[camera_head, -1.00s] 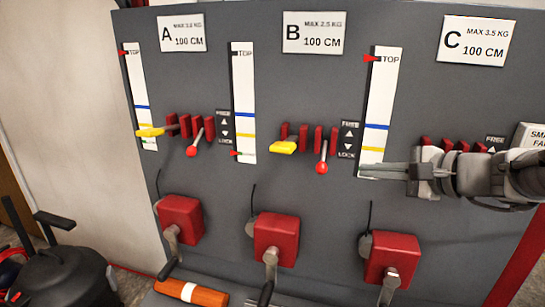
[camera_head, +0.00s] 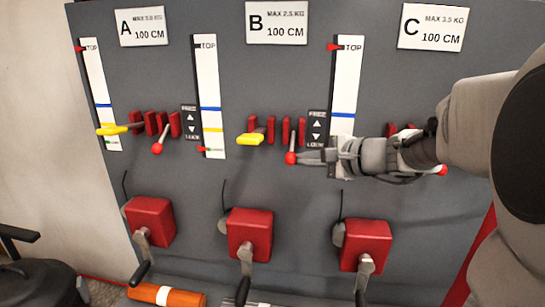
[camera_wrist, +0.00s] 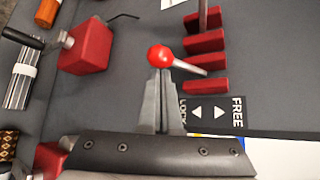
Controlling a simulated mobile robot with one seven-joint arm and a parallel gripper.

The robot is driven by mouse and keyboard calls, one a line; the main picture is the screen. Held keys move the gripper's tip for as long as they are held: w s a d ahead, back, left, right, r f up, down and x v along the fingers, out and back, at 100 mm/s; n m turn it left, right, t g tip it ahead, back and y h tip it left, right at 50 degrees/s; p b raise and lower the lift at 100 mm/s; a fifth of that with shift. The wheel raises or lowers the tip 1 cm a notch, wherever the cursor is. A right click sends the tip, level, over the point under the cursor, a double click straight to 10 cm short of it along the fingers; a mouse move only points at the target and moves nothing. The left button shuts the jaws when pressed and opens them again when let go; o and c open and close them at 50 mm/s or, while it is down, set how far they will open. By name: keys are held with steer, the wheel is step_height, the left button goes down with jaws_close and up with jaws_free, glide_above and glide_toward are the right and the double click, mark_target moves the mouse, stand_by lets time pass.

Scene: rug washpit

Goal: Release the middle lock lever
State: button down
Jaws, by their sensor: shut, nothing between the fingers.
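The middle lock lever (camera_head: 291,157) is the one under sign B, a thin metal rod with a red ball knob, hanging down beside the FREE/LOCK plate (camera_head: 316,130), with its knob at the LOCK end. My gripper (camera_head: 300,157) has its fingertips right at the knob, coming from the right. In the wrist view the red knob (camera_wrist: 160,56) sits just beyond the closed fingertips (camera_wrist: 161,72), and the rod runs off to the right toward the red slotted blocks (camera_wrist: 205,63). I cannot tell whether the fingertips touch the knob. The fingers are together and hold nothing.
Lever A (camera_head: 158,147) hangs further left; lever C's red knob (camera_head: 442,170) shows behind my arm. Red crank boxes (camera_head: 250,232) stand below, with room between them and the levers. White scales flank the levers.

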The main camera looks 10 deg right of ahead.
steer(key=shift+s+r+p, duration=0.1)
steer(key=shift+r+p, duration=0.1)
steer(key=shift+p, duration=0.25)
